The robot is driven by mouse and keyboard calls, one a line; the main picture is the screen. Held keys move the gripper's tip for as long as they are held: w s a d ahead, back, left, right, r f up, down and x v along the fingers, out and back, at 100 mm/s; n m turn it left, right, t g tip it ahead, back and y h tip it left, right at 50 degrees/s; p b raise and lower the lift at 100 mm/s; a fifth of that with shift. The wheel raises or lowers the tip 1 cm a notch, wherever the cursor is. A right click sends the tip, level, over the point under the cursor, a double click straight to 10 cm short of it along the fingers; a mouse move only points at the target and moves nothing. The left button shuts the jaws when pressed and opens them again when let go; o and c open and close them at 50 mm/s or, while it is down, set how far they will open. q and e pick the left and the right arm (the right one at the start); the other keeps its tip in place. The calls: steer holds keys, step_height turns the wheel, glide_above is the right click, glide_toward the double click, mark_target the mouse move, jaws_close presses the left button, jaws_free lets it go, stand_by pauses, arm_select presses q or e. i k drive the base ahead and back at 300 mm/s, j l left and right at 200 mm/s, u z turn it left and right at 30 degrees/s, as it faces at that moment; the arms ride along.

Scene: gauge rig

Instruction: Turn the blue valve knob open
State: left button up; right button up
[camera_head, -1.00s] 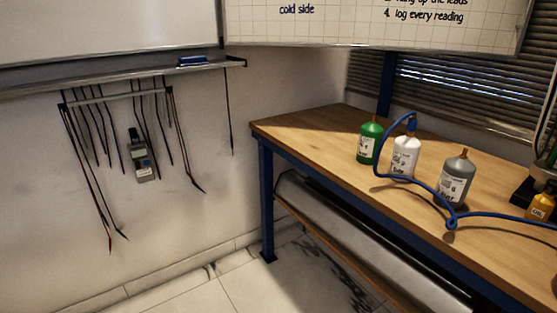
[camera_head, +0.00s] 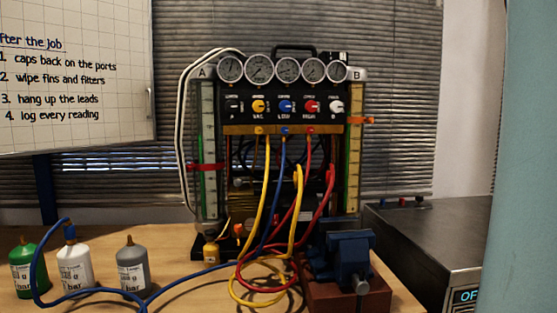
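The blue valve knob (camera_head: 285,105) sits at the middle of the black panel on the gauge rig (camera_head: 240,114). A yellow knob (camera_head: 259,106) is to its left and a red knob (camera_head: 310,106) to its right, with black and white knobs at the ends. A blue hose (camera_head: 281,165) hangs from the port below the blue knob. Its handle angle is too small to read. Neither of my grippers is in view.
The rig stands on a wooden bench (camera_head: 185,290). Green (camera_head: 28,268), white (camera_head: 75,268) and grey (camera_head: 132,268) bottles stand at left. A blue vise (camera_head: 340,257) and looped hoses lie in front of the rig. A metal-topped unit (camera_head: 430,235) is at right.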

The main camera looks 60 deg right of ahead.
mark_target(284, 106)
steer(key=z, duration=1.85)
